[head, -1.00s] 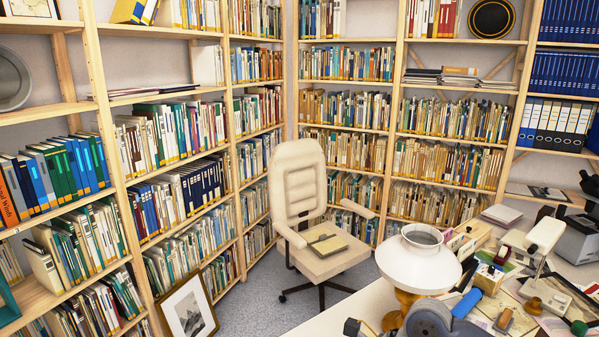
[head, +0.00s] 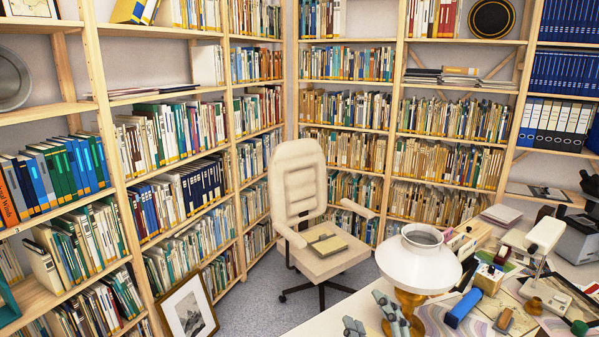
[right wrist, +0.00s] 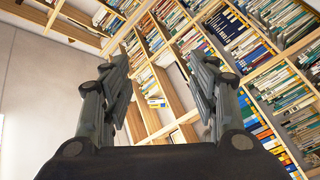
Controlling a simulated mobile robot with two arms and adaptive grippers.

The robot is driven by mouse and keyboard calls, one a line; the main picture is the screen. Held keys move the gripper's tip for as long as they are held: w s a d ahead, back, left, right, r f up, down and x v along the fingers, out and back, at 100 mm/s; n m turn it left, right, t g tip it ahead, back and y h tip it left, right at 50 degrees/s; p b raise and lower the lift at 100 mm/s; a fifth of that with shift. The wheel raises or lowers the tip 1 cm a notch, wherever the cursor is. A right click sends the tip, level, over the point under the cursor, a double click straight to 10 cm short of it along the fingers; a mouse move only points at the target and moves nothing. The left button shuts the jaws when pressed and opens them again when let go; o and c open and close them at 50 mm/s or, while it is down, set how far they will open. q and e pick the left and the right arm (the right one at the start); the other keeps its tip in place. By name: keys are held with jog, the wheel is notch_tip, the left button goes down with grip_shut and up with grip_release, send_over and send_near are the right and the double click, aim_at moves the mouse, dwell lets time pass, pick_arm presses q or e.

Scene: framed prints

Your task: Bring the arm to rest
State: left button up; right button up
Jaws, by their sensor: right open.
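My right gripper (head: 372,314) shows at the bottom of the head view, just left of and in front of the brass base of the white lamp (head: 418,265). Its grey fingers are spread apart with nothing between them. I cannot tell whether a finger touches the lamp. In the right wrist view the two fingers (right wrist: 165,75) stand wide apart and point up at tall bookshelves (right wrist: 155,110), holding nothing. The left gripper is not in view.
The desk (head: 335,318) right of the lamp is cluttered with a blue cylinder (head: 463,308), papers and small tools. A cream chair (head: 298,185) stands behind it. A framed print (head: 187,311) leans against the left shelves. Floor is clear near the chair.

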jog(key=s+d+f+m+g+h, duration=0.3)
jog(key=s+d+f+m+g, duration=0.15)
jog(key=f, duration=0.55)
jog(key=s+d+f+m+g, duration=0.1)
jog(key=s+f+m+g, duration=0.2)
jog(key=s+f+g, duration=0.55)
jog(key=s+d+f+m+g, duration=0.25)
jog(key=s+f, duration=0.35)
jog(key=s, duration=0.7)
notch_tip(320, 180, down, 34)
jog(key=s+b, duration=0.2)
jog(key=b, duration=0.4)
jog(key=s+d+f+g+b, duration=0.2)
jog(key=s+f+b, duration=0.2)
jog(key=s+f, duration=1.2)
notch_tip(320, 180, down, 3)
jog(key=shift+s+d+r, duration=0.1)
jog(key=shift+s+d, duration=0.1)
